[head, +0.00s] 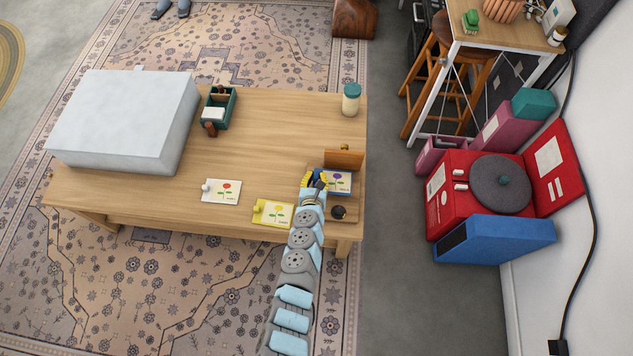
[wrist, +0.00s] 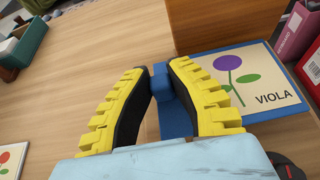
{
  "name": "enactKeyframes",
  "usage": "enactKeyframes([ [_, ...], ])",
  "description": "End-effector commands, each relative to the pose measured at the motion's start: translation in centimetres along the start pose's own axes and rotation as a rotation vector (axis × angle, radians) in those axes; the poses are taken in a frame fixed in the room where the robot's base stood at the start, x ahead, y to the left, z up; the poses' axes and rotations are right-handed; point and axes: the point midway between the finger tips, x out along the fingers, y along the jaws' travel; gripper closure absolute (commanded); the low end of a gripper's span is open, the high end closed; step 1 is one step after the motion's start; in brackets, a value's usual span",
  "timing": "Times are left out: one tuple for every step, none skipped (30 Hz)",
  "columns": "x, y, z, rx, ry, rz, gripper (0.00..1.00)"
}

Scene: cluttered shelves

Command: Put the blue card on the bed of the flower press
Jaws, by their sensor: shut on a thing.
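The blue card (head: 338,182) has a cream face with a purple flower and the word VIOLA, seen in the wrist view (wrist: 262,88). My gripper (head: 316,182) is shut on the blue knob (wrist: 160,84) at the card's left edge, its yellow-and-black fingers on either side in the wrist view. The wooden flower press (head: 344,159) stands at the table's right end, its board raised behind the card. A black knob (head: 338,212) sits at its near side. The card is over the bed, which it mostly hides; I cannot tell whether they touch.
A white-edged card with a red flower (head: 222,191) and a yellow card (head: 272,212) lie left of my arm. A green caddy (head: 219,108), a large pale box (head: 125,118) and a jar (head: 351,99) stand farther back. The table middle (head: 265,140) is clear.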

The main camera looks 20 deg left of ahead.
Motion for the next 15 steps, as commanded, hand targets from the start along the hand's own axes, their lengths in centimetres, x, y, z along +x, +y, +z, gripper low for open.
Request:
enactKeyframes([
  [0.2, 0.0, -0.1, -0.001, -0.001, 0.0, 1.0],
  [0.3, 0.0, -0.1, -0.001, -0.001, 0.0, 1.0],
  [0.5, 0.0, -0.2, -0.002, -0.002, 0.0, 1.0],
  [0.7, 0.0, -0.3, -0.002, -0.003, 0.0, 1.0],
  [1.0, -0.1, -0.4, -0.003, -0.003, -0.001, 1.0],
  [1.1, -0.1, -0.9, -0.004, -0.003, -0.001, 1.0],
  [1.3, -0.1, -1.3, -0.004, -0.003, -0.001, 1.0],
  [1.4, -0.1, -1.6, -0.005, -0.002, 0.0, 1.0],
  [1.6, -0.1, -2.1, -0.005, -0.002, -0.001, 1.0],
  [1.7, -0.1, -2.4, -0.005, -0.002, 0.0, 1.0],
  [1.8, 0.0, -2.6, -0.004, -0.002, 0.0, 1.0],
  [1.9, 0.0, -2.9, -0.002, -0.002, 0.001, 1.0],
  [2.0, 0.0, -3.0, -0.002, -0.003, 0.0, 1.0],
  [2.0, -0.1, -3.1, -0.002, -0.003, 0.0, 1.0],
  [2.0, -0.1, -3.1, -0.002, -0.003, -0.001, 1.0],
])
